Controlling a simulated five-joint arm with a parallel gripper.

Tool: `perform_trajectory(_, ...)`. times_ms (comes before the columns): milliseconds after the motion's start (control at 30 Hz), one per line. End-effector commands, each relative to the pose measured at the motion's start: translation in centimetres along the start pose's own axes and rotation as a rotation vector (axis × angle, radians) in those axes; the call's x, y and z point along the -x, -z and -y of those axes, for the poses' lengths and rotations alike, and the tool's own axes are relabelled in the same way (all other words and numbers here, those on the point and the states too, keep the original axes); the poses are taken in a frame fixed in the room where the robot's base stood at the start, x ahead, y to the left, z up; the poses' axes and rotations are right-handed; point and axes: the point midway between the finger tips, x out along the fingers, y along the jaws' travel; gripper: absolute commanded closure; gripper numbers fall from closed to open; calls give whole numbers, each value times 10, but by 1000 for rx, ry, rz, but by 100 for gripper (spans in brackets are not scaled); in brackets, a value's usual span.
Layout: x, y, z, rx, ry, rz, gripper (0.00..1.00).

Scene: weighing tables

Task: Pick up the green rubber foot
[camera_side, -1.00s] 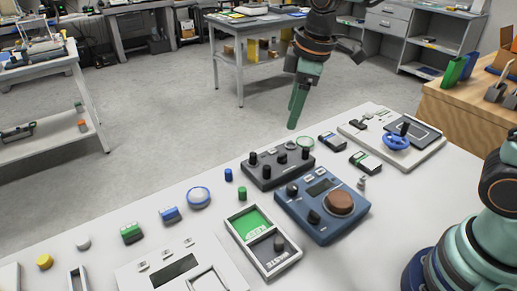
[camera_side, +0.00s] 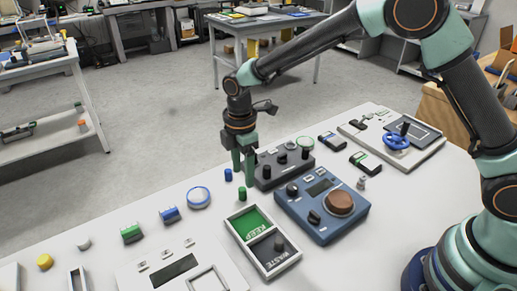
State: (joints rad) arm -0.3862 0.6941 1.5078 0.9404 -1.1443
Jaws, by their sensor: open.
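The green rubber foot (camera_side: 242,194) looks like a small green cylinder standing upright on the white table, just behind the KEEP/WASTE tray (camera_side: 226,224). My gripper (camera_side: 243,178) points down with its two green fingers a little apart and nothing seen between them. Its fingertips show just above and behind the green foot in the picture. I cannot tell the exact height or depth gap between them. A similar blue cylinder (camera_side: 228,175) stands just left of the fingers.
A dark knobbed box (camera_side: 266,180) is close to the right of the fingers. A blue device with a brown dial (camera_side: 318,226) stands further right. A blue ring (camera_side: 199,197) and a green-topped block (camera_side: 131,233) lie to the left.

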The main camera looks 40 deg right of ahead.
Motion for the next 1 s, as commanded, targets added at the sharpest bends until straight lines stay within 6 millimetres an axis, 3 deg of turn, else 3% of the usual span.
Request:
perform_trajectory(267,-22,0,-1,-2,1,1,39)
perform_trajectory(567,-61,1,-5,-2,2,1,39)
perform_trajectory(867,-65,1,-6,-2,-1,-1,39)
perform_trajectory(1000,-65,1,-6,-2,-1,-1,88)
